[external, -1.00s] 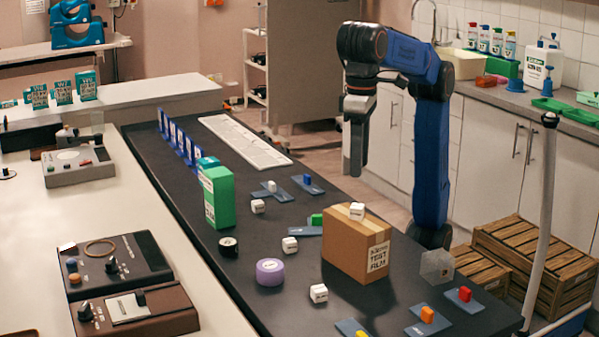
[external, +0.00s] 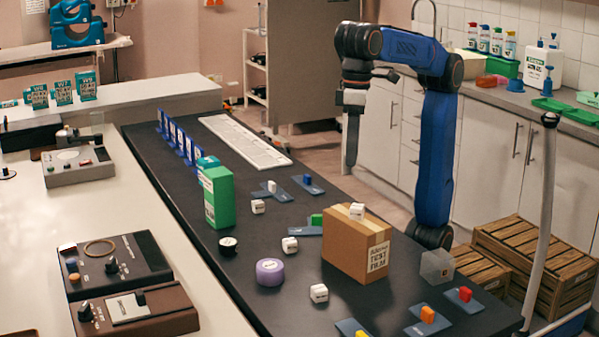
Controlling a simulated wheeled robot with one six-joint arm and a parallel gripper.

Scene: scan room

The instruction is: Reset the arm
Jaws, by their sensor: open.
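My gripper (external: 351,160) hangs from my blue and black arm and points down above the far right side of the dark table (external: 300,268). It is open, and nothing shows between its fingers; they overlap from this side. It is apart from the things on the table. A cardboard box (external: 350,246) stands below and nearer, with a small white block on top.
On the table are a green carton (external: 217,196), a purple roll (external: 269,271), a black roll (external: 228,246), several white cubes and coloured blocks on blue plates. A white tray (external: 243,141) lies at the back. Wooden crates (external: 540,259) and a pale post (external: 540,220) stand at right.

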